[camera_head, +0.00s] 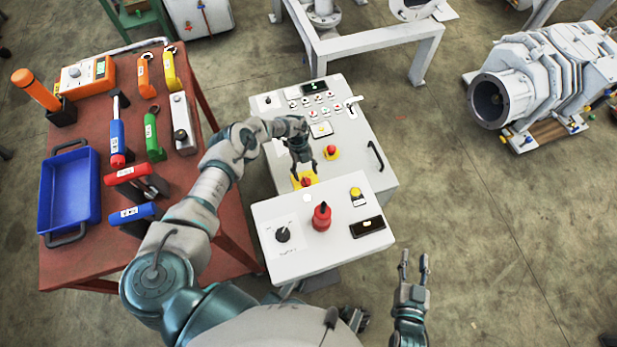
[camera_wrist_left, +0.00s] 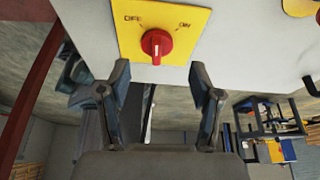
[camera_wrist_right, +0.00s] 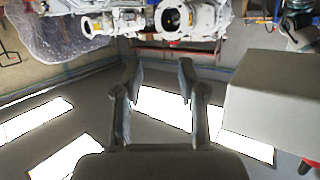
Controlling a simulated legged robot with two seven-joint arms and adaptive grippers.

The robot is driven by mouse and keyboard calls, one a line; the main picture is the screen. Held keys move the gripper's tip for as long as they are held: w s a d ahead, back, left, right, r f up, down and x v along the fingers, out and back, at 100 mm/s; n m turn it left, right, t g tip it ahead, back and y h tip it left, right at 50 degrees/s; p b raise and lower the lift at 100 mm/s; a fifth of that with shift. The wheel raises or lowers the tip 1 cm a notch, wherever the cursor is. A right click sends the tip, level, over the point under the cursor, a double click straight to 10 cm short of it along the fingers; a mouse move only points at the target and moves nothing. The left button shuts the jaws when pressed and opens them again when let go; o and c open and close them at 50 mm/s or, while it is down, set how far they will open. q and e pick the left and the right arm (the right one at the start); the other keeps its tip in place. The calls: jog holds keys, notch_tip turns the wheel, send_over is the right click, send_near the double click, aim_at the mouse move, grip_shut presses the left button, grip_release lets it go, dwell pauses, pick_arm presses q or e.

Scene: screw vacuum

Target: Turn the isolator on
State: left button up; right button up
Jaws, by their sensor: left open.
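The isolator is a red rotary knob (camera_wrist_left: 157,43) on a yellow plate (camera_wrist_left: 188,22) marked OFF at left and ON at right. The knob's grip looks roughly upright between the labels; its exact setting is unclear. In the head view the isolator (camera_head: 306,182) sits on the light cabinet. My left gripper (camera_head: 301,164) is open and empty close to the knob. In the left wrist view, its fingertips (camera_wrist_left: 160,74) are apart, just below the knob and not around it. My right gripper (camera_head: 414,262) is open and empty over the floor at right; its fingers (camera_wrist_right: 157,68) also show apart in the right wrist view.
Another red button (camera_head: 331,152) and a black handle (camera_head: 375,156) are on the cabinet. A red table (camera_head: 107,248) with tools stands left.

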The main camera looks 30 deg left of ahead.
aim_at(306, 179)
pick_arm(q)
jog(key=x, duration=0.3)
jog(key=shift+a+f+b, duration=0.35)
jog(key=shift+a+f, duration=0.1)
jog(key=shift+f, duration=0.05)
jog(key=shift+d, duration=0.4)
jog(key=c, duration=0.8)
jog(key=shift+c, duration=1.4)
jog(key=shift+a, duration=0.1)
pick_arm(e)
jog(key=r+t, duration=0.1)
jog(key=w+a+r, duration=0.1)
jog(key=shift+a+r+t+y, duration=0.15)
jog(key=shift+r+t+y, duration=0.2)
jog(key=shift+t+y, duration=0.05)
pick_arm(q)
jog(key=shift+a, duration=0.15)
pick_arm(e)
jog(key=shift+a, duration=0.15)
jog(key=shift+d+r, duration=0.1)
jog(key=shift+d, duration=0.1)
